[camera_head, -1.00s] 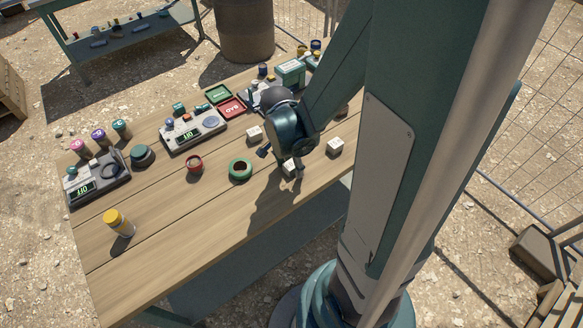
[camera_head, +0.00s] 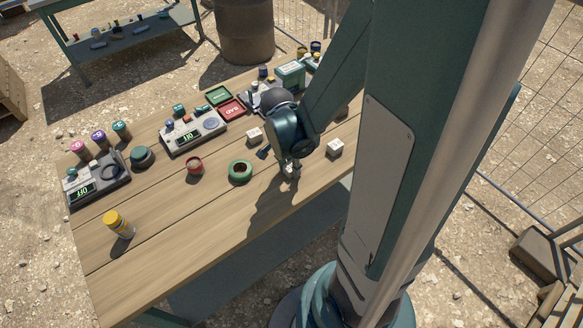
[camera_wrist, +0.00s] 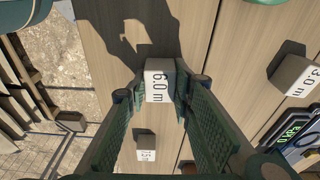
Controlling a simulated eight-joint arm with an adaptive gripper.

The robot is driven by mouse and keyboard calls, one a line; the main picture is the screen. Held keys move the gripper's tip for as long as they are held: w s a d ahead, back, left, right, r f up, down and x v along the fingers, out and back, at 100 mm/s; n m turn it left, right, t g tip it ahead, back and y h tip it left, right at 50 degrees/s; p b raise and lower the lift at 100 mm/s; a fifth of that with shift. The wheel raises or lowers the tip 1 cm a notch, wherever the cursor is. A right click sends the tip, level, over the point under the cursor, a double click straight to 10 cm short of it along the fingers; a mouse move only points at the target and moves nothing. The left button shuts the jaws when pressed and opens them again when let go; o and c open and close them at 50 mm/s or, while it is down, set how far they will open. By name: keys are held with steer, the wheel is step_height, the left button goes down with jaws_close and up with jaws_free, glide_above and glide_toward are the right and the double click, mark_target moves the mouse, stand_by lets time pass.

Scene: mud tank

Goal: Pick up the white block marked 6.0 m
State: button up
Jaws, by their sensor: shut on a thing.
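The white block marked 6.0 m (camera_wrist: 159,80) is between the fingertips of my gripper (camera_wrist: 158,97) in the wrist view, with its label facing the camera. My gripper is shut on it, one finger against each side. In the head view my gripper (camera_head: 290,172) is low over the front right part of the table, and its fingers and wrist largely hide the block there. I cannot tell whether the block is touching the table.
A block marked 3.0 m (camera_wrist: 294,80) and another white block (camera_wrist: 146,147) stand nearby on the wooden table (camera_head: 190,232). The front of the table is clear.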

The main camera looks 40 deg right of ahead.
mark_target(291, 165)
steer(key=shift+r, duration=0.2)
steer(key=shift+r+p, duration=1.15)
steer(key=shift+r, duration=3.65)
steer(key=shift+w, duration=0.1)
